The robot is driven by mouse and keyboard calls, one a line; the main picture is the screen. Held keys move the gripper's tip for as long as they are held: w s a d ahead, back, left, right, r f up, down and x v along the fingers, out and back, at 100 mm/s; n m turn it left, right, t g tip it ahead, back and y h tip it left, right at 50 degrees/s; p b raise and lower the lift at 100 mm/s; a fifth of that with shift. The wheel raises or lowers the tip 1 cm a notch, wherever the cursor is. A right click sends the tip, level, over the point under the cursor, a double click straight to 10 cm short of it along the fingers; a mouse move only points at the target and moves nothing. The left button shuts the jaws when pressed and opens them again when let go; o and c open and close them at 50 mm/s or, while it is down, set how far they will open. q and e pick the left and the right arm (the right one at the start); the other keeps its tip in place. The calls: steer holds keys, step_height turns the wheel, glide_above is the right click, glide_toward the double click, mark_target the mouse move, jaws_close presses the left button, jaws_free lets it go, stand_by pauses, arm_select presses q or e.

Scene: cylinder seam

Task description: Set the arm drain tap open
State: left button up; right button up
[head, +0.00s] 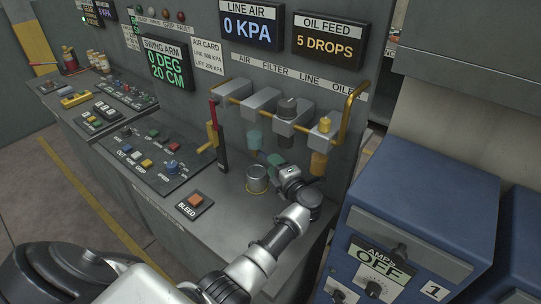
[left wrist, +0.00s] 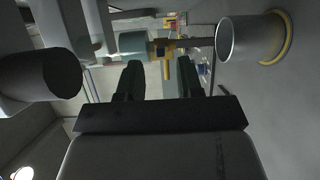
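In the left wrist view a small yellow tap (left wrist: 165,48) sits under a teal bowl (left wrist: 131,42). A yellow handle sticks out crosswise to the tap's body. I take it for the drain tap; no label on it is readable. The teal bowl also shows in the head view (head: 254,140), where I cannot make out the tap. My left gripper (head: 272,159) is in front of the bowls, above the console. In the left wrist view its two dark fingers (left wrist: 160,72) are apart, with the handle in the gap near the tips; contact is not visible. My right gripper is not in view.
A metal cup (head: 257,178) with a yellow ring stands on the console below the teal bowl. A red upright lever (head: 218,135) is left of the bowls. An amber bowl (head: 318,163) is to the right. A bleed button (head: 195,202) sits in front; a blue cabinet (head: 425,190) stands right.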

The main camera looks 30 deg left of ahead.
mark_target(265, 155)
arm_select(q)
steer(key=x, duration=0.3)
steer(key=shift+w+a+p, duration=0.15)
steer(key=shift+p, duration=0.15)
jaws_close()
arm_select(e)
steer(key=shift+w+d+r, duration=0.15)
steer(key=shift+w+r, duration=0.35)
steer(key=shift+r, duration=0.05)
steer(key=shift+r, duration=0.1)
